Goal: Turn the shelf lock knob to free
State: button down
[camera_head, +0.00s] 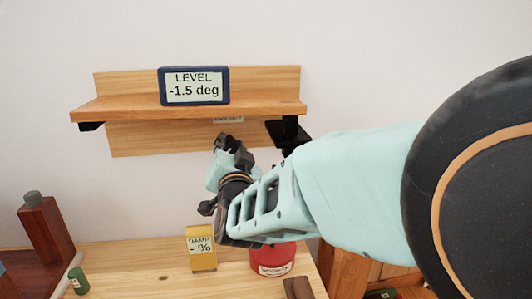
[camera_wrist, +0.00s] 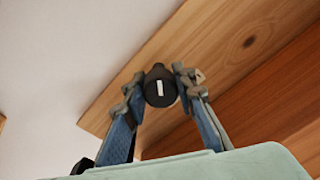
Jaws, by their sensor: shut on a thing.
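The shelf lock knob (camera_wrist: 160,88) is a round black knob with a white bar mark, seen on the wooden board in the wrist view. The white bar stands nearly upright, leaning slightly. My gripper (camera_wrist: 160,92) has one finger on each side of the knob and is shut on it. In the head view my gripper (camera_head: 229,146) reaches up to the board under the wooden shelf (camera_head: 140,107). The knob is hidden behind my gripper there. A small label (camera_head: 228,120) shows just above it, too small to read surely.
A level display (camera_head: 194,86) on the shelf reads -1.5 deg. Black brackets (camera_head: 290,132) sit under the shelf. Below are a yellow damp meter (camera_head: 201,249), a red tin (camera_head: 272,260) and a small green cylinder (camera_head: 78,280) on the wooden table (camera_head: 135,262).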

jog(key=shift+a, duration=0.1)
dwell(0.4)
jog(key=c, duration=1.6)
grip_release()
